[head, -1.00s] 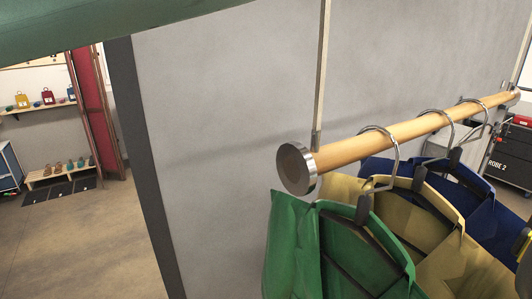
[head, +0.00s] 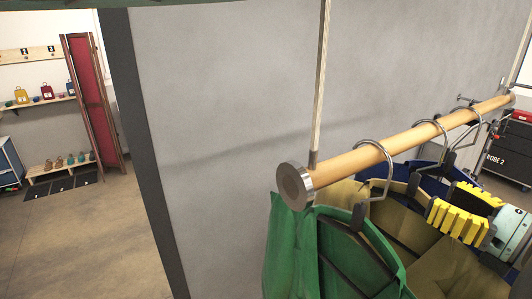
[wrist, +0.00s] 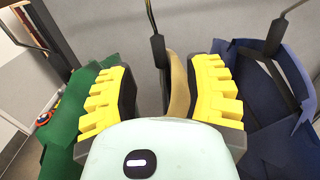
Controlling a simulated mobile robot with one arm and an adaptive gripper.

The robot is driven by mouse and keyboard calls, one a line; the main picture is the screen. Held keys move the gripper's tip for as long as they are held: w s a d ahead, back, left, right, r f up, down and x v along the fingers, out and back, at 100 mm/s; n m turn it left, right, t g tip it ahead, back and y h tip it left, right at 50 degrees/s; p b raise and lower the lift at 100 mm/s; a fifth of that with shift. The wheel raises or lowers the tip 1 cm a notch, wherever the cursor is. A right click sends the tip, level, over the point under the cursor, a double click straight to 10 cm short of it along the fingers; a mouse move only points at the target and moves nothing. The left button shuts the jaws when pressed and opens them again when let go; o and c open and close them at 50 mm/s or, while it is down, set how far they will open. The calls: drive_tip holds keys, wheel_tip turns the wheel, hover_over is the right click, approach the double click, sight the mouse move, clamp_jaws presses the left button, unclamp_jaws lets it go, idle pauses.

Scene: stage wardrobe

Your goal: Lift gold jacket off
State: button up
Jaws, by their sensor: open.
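The gold jacket (head: 440,268) hangs on the wooden rail (head: 400,138) between a green and a blue jacket. My gripper (head: 463,208) is open at the gold jacket's shoulders, below the rail, and hides part of it in the head view. In the wrist view, my gripper's yellow ridged fingers (wrist: 165,88) stand apart on either side of the gold jacket's edge (wrist: 178,85) and the dark neck of its hanger. A gap shows between the fingers and the gold cloth.
The green jacket (head: 290,245) hangs close on the rail's near end, left of my gripper. The blue jacket (head: 404,170) hangs close on the other side. A grey wall (head: 220,130) stands behind. Open floor (head: 80,240) lies at the left, by a red screen (head: 88,95).

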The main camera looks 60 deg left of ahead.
sight(412, 197)
drive_tip(key=shift+a+f+b, duration=0.15)
drive_tip(key=shift+a+b, duration=1.2)
drive_tip(key=shift+a, duration=1.45)
clamp_jaws()
drive_tip(key=shift+d+r+p, duration=0.1)
drive_tip(key=shift+r+p, duration=0.2)
drive_tip(key=shift+r, duration=1.35)
drive_tip(key=shift+d, duration=0.1)
drive_tip(key=shift+s+d+b, duration=0.1)
drive_tip(key=shift+d+b, duration=1.75)
drive_tip(key=shift+d, duration=2.55)
